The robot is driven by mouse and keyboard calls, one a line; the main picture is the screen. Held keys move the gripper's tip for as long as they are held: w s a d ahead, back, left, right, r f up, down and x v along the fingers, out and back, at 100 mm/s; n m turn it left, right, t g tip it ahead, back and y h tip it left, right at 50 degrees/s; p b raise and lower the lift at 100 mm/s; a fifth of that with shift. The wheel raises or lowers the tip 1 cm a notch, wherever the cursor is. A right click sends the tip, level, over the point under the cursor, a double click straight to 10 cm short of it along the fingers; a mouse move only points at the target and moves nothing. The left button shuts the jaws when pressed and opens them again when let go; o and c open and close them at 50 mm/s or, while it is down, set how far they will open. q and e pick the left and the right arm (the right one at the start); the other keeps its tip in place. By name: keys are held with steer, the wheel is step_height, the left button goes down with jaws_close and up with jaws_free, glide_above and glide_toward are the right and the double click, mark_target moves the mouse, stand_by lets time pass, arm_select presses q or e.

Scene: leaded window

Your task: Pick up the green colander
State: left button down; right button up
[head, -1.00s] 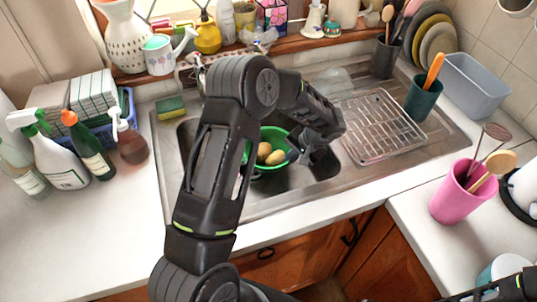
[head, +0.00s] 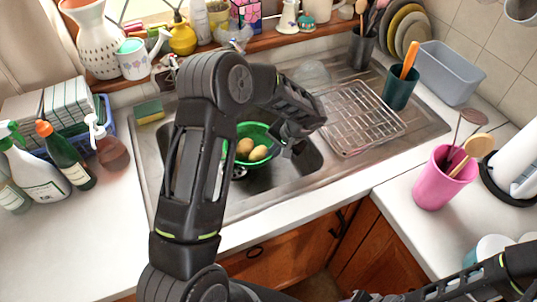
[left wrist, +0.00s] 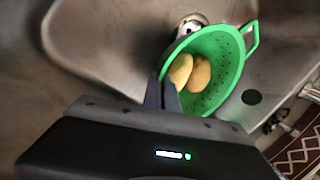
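The green colander (head: 254,130) sits in the sink basin with potatoes in it, partly hidden behind my left arm in the head view. In the left wrist view the colander (left wrist: 225,50) shows one handle at its far right side and potatoes (left wrist: 190,71) inside. My left gripper (left wrist: 163,93) has its fingers close together at the colander's near edge, opposite that handle, with the edge between them. It looks shut on the colander. In the head view the left gripper (head: 286,146) is at the colander's right side. My right gripper is out of view; only part of that arm shows.
The metal sink (head: 310,160) has a wire rack (head: 362,117) on its drainer. A dark green cup (head: 398,92), grey tub (head: 450,72) and pink utensil pot (head: 440,185) stand to the right. Bottles (head: 65,155) and a sponge (head: 149,111) are to the left.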

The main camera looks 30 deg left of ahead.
arm_select(q)
step_height(320, 180, up, 9)
steer(key=shift+f+b, duration=0.1)
steer(key=shift+b, duration=0.85)
steer(key=shift+s, duration=0.1)
